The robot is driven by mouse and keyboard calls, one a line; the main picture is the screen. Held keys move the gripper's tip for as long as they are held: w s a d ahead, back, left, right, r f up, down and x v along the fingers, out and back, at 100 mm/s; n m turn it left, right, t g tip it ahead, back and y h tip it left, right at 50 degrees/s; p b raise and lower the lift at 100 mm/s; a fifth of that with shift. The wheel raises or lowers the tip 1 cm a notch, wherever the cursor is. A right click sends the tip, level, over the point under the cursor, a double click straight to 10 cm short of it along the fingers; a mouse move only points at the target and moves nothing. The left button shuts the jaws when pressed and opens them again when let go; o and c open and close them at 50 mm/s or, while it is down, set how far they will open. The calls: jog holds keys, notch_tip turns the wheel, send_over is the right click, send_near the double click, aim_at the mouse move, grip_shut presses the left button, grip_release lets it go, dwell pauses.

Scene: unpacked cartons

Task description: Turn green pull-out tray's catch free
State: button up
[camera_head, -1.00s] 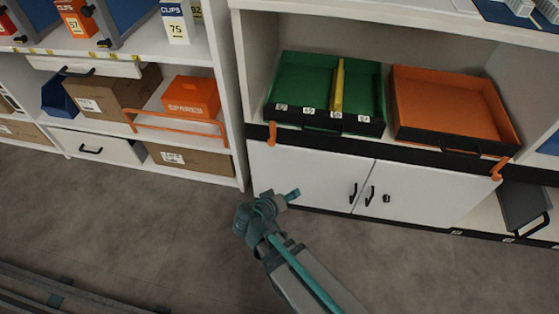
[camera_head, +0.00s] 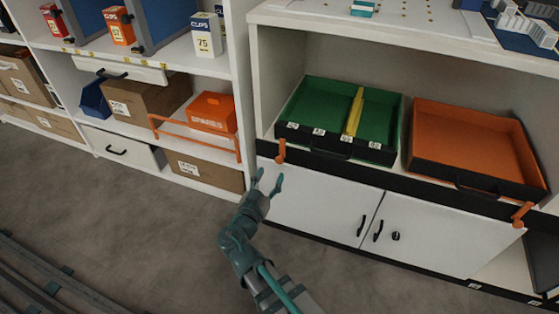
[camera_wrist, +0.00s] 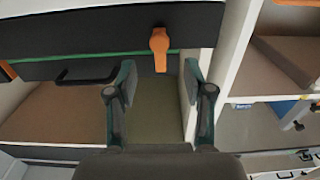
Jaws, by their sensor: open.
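The green pull-out tray (camera_head: 308,104), with a black front and a yellow divider, sits in the cabinet bay in the head view. Its orange catch (camera_head: 281,150) hangs downward near the tray's lower left front corner. In the wrist view the catch (camera_wrist: 159,48) also points down the picture, against a dark panel. My gripper (camera_head: 269,177) is just below the catch in the head view, fingers spread. In the wrist view my open gripper (camera_wrist: 159,72) has a finger on each side of the catch's line. No contact is visible, and the distance in depth is unclear.
An orange tray (camera_head: 470,140) with its own orange catch (camera_head: 522,214) is to the right. White cupboard doors (camera_head: 320,205) lie below. A white upright (camera_head: 241,80) and an orange shelf rail (camera_head: 195,138) are to the left.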

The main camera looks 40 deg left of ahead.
aim_at(279, 161)
jog(key=b+x, duration=0.1)
jog(key=x, duration=0.7)
jog(key=shift+w+b, duration=0.2)
jog(key=shift+b, duration=0.1)
grip_shut()
